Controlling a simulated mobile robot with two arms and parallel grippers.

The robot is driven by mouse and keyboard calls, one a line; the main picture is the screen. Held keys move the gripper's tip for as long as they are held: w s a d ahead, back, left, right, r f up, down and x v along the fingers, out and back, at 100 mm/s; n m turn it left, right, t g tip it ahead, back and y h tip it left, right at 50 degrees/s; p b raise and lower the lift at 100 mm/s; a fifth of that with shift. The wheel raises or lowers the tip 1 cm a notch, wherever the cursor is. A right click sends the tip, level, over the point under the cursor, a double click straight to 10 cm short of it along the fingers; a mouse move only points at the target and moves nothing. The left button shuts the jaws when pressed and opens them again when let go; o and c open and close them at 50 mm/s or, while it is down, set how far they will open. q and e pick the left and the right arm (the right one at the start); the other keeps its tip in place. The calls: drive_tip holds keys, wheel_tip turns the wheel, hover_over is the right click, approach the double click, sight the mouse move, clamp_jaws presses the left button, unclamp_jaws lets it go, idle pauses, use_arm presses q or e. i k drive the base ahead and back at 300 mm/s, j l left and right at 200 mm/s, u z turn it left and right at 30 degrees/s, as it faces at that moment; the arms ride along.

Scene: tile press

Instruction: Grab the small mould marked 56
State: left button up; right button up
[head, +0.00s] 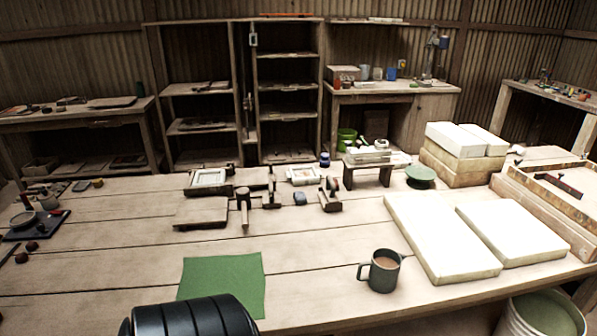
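No marking 56 can be read in the head view, so I cannot tell which thing is the small mould. A pale panel in a dark frame (209,178) lies at the middle back of the big table. A smaller white-framed piece (303,175) lies to its right. Several small dark wooden tools are near them, including an upright one (243,206) and one with a round knob (330,196). Neither of my grippers shows. A black ribbed rounded part at the bottom edge appears to be mine.
A green cloth (222,283) and a dark mug with brown liquid (382,271) are at the front of the table (325,255). Two white slabs (440,238) lie right, with stacked blocks (462,150) behind. A bucket (543,315) stands front right. Bare planks lie between cloth and tools.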

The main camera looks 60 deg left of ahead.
sight(300, 175)
drive_tip(key=u, duration=1.65)
